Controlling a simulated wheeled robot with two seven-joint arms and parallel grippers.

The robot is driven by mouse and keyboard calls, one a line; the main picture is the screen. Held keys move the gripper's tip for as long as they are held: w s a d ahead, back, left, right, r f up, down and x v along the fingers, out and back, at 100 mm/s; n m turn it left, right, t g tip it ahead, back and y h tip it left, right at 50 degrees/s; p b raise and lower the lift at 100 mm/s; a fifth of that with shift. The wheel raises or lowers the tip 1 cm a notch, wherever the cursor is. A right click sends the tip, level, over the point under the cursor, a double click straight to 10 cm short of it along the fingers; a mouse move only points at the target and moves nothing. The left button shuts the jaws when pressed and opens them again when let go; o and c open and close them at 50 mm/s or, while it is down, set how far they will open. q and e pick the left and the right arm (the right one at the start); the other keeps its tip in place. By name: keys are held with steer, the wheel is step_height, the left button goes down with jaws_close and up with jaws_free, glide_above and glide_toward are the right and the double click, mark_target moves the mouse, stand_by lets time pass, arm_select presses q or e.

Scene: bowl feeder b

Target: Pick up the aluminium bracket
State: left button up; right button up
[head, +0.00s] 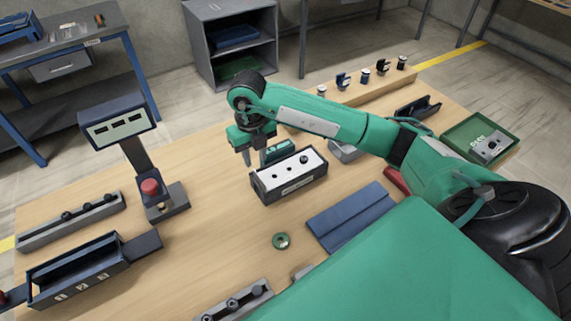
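A silver-grey plate with a dark hole (492,147), which looks like the aluminium bracket, lies in the green tray (460,135) at the right end of the table. My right gripper (254,159) points down far to the left of it, just behind the left end of a dark box with a white holed top (290,173). Its fingers look apart, with nothing seen between them. Another pale grey part (343,152) is partly hidden by my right arm. My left gripper is not in view.
A display post with a red button (150,187) stands left. A dark bin (75,273) and grey rails are at the front left. Small parts stand on a wooden ledge (360,92) at the back.

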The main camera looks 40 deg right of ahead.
mark_target(259, 177)
steer(key=shift+f, duration=0.55)
steer(key=f+p, duration=0.1)
steer(key=f, duration=0.1)
steer(key=s+f+p, duration=0.1)
steer(key=f+p, duration=0.1)
steer(key=shift+s+f, duration=0.1)
steer(key=shift+s, duration=0.1)
steer(key=shift+w+f, duration=0.1)
steer(key=shift+f, duration=0.4)
jaws_close()
